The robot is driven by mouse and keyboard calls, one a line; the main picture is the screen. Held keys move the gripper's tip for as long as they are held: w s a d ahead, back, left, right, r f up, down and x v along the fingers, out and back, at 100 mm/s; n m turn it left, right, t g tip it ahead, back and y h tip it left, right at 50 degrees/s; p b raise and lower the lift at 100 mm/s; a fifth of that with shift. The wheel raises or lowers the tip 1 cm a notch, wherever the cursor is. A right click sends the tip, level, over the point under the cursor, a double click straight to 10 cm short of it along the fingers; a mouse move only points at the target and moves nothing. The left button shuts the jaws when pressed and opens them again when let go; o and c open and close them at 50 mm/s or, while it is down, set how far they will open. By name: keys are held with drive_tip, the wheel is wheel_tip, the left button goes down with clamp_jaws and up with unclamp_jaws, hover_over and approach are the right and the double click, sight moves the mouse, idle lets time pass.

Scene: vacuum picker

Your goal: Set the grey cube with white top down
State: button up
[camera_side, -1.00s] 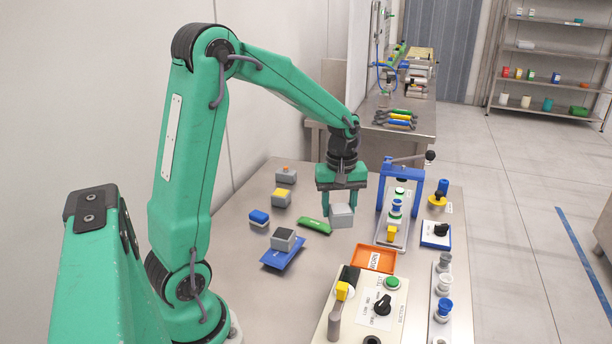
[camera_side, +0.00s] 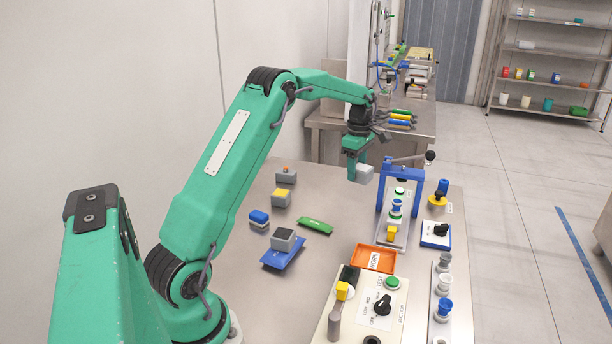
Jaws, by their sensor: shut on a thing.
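My gripper (camera_side: 355,173) is shut on the grey cube with white top (camera_side: 364,175). The cube is held at the fingertips, apparently above the back part of the steel table (camera_side: 225,275), just left of the blue press frame. It looks slightly tilted. Part of the cube is hidden behind the green finger. Its exact height above the table is hard to tell.
A blue press frame (camera_side: 416,190) with a lever stands close to the right of the cube. A green bar (camera_side: 315,226), an orange tray (camera_side: 365,256), a blue plate (camera_side: 274,260) with a black-topped cube (camera_side: 285,238), and other coloured-top cubes lie around. The table between the bar and press is clear.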

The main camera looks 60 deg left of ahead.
drive_tip(key=w+a+f+n, duration=0.2)
drive_tip(key=w+a+n, duration=0.1)
drive_tip(key=a+n, duration=0.3)
drive_tip(key=n, duration=0.6)
hover_over(336, 192)
wheel_tip(336, 192, down, 3)
drive_tip(key=shift+a+f, duration=0.1)
drive_tip(key=shift+a, duration=0.05)
drive_tip(key=shift+f, duration=0.1)
drive_tip(key=shift+f, duration=3.9)
drive_tip(key=shift+f, duration=0.15)
drive_tip(key=o, duration=1.1)
